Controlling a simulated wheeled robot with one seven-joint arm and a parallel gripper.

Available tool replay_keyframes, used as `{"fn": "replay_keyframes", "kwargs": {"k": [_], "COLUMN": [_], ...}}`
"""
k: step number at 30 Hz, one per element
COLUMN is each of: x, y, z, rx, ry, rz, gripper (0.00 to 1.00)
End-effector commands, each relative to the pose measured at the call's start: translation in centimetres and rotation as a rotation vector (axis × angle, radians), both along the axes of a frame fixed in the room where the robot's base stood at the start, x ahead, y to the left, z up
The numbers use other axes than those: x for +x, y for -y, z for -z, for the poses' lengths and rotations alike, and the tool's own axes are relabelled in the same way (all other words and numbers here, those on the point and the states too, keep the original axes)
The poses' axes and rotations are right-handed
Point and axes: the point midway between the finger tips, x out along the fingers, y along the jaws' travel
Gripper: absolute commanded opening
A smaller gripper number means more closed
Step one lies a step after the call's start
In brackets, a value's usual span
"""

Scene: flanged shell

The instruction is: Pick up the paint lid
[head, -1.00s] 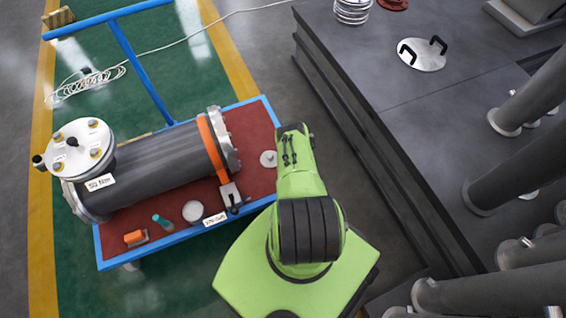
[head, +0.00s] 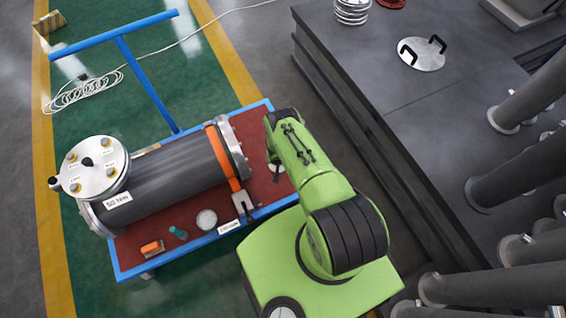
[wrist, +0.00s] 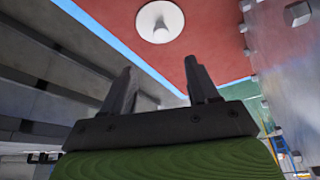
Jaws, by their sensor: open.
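A pale round lid with a central knob, which looks like the paint lid, lies on the cart's red top (head: 262,198). In the head view the lid (head: 273,174) is partly hidden by my arm. In the wrist view the lid (wrist: 160,21) lies flat beyond my fingertips, at the top of the picture. My gripper (wrist: 159,66) is open, with nothing between its two dark fingers, and apart from the lid. Its fingers are hidden in the head view.
A dark flanged cylinder (head: 165,174) with an orange band lies on the cart, left of the lid. A white round item (head: 206,220), a teal item (head: 179,233) and an orange item (head: 152,247) sit along the front. A dark stepped platform (head: 450,110) stands right.

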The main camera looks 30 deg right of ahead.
Motion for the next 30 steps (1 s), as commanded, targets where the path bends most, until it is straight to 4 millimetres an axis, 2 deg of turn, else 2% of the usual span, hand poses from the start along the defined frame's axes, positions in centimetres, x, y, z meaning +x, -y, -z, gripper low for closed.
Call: {"fn": "replay_keyframes", "kwargs": {"k": [1,6,13,18,22,29,30], "x": [0.4,1.9,2.8,3.7,4.2,4.3,4.3], "y": [0.2,0.8,1.1,1.4,1.6,1.6,1.6], "z": [2.2,6.0,8.1,11.1,11.9,11.8,11.7], "rx": [0.0,0.001,0.001,0.0,0.0,0.001,0.001], "ry": [0.001,0.003,0.003,0.002,0.001,0.001,0.001], "rz": [0.0,0.0,-0.001,-0.001,-0.001,-0.002,-0.002], "gripper": [0.59,0.59,0.59,0.59,0.59,0.59,0.56]}}
